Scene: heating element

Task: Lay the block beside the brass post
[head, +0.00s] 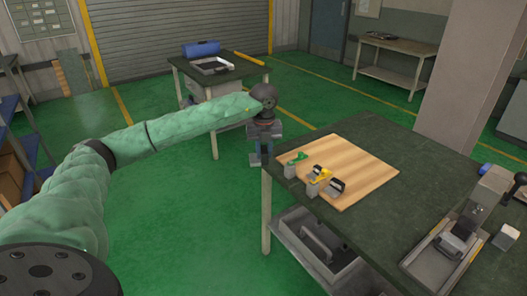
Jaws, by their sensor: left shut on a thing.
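My left gripper (260,160) points down at the left corner of the dark green bench, off the edge of the wooden board. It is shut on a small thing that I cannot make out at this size. On the board (361,158) sits a small yellow, brass-like piece (320,176); whether it is the brass post I cannot tell. A green piece (297,159) and a black-and-grey piece (337,187) stand on either side of it. I cannot single out the block with certainty. My right gripper is not in view.
The bench (400,215) has free room right of the board. A grey device with a black lever (485,200) and a pale cube (505,237) stand at its right. Another table (230,77) with a blue roll (201,48) is behind. A shelf is under the bench.

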